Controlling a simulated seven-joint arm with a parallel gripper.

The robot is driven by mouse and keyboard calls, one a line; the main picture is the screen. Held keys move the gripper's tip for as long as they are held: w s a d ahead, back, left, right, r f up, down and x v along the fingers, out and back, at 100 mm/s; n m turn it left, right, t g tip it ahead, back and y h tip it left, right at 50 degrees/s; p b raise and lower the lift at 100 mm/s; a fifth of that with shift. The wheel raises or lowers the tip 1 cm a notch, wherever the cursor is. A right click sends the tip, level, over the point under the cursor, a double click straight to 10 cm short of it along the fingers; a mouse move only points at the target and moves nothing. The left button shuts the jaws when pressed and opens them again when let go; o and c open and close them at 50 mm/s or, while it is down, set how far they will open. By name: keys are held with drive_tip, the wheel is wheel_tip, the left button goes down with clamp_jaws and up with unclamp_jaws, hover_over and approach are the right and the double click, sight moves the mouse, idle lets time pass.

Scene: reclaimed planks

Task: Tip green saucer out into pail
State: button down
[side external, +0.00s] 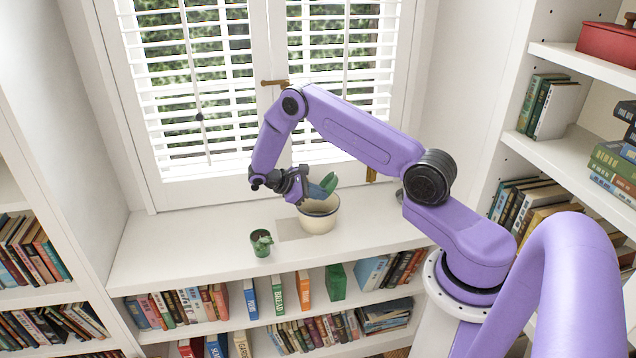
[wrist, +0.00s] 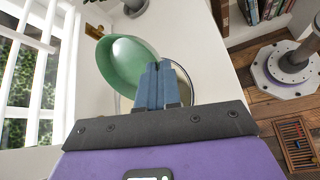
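The green saucer (side external: 330,183) is tilted steeply, nearly on edge, just above the cream pail (side external: 319,221) on the white sill. My gripper (side external: 317,191) is shut on the saucer's rim, coming from the left and above the pail. In the wrist view the saucer (wrist: 126,66) stands to the left of my closed blue-grey fingers (wrist: 158,72), and its visible face is smooth with nothing seen on it. The pail's inside is mostly hidden in both views, so I cannot tell what it holds.
A small dark green pot with a plant (side external: 261,243) stands on the sill, left of and nearer than the pail. A shuttered window (side external: 200,90) is behind. Bookshelves (side external: 570,160) stand at the right and left. The sill's left part is clear.

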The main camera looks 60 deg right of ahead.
drive_tip(key=shift+s+d+f+t+y, duration=0.2)
drive_tip(key=shift+s+t+y, duration=0.3)
drive_tip(key=shift+t, duration=0.2)
drive_tip(key=s+d+f+m+t+y+p, duration=0.1)
drive_tip(key=s+d+t+y+p, duration=0.2)
drive_tip(key=s+t+p, duration=0.3)
drive_tip(key=shift+s+d+f+m+y, duration=0.15)
drive_tip(key=shift+s+d+m+y, duration=0.2)
drive_tip(key=shift+s, duration=0.45)
drive_tip(key=shift+s+d+f+t+p, duration=0.15)
drive_tip(key=shift+s+t+p, duration=0.15)
drive_tip(key=shift+t+p, duration=0.35)
idle(0.7)
